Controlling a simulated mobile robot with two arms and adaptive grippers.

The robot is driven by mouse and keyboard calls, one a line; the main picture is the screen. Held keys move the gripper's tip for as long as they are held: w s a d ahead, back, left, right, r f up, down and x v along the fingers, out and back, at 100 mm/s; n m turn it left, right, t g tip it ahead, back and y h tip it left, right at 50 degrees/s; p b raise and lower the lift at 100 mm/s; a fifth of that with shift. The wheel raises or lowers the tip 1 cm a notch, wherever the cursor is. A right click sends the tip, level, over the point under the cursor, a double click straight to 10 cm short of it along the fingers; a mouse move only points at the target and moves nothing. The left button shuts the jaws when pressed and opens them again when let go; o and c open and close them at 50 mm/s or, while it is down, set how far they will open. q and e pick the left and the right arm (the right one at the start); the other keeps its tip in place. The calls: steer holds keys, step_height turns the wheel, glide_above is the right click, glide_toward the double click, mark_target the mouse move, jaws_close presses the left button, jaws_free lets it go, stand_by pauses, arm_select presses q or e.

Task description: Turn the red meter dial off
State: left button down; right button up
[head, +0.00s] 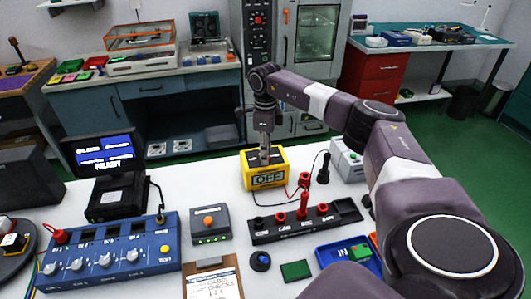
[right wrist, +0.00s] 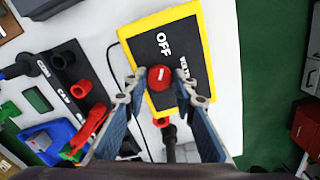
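The yellow meter (head: 283,178) stands on the white table in the head view, with "OFF" showing on its front display. In the right wrist view its black face (right wrist: 150,48) carries a white "OFF" label and other white lettering partly hidden by a finger. The round red dial (right wrist: 160,77) has a short white mark on it, turned away from the "OFF" label. My right gripper (head: 265,152) points down over the meter. In the wrist view its fingertips (right wrist: 160,86) are apart on either side of the dial, with visible gaps. My left gripper is not in view.
A black socket strip (head: 300,224) with red and black plugs lies before the meter, with leads nearby. A blue test panel (head: 110,255), a grey box with an orange button (head: 209,225) and a blue tray (head: 345,254) share the table.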

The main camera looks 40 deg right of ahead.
steer(key=o, duration=0.4)
steer(key=shift+c, duration=0.2)
steer(key=shift+r, duration=0.1)
step_height(320, 180, up, 12)
stand_by(0.6)
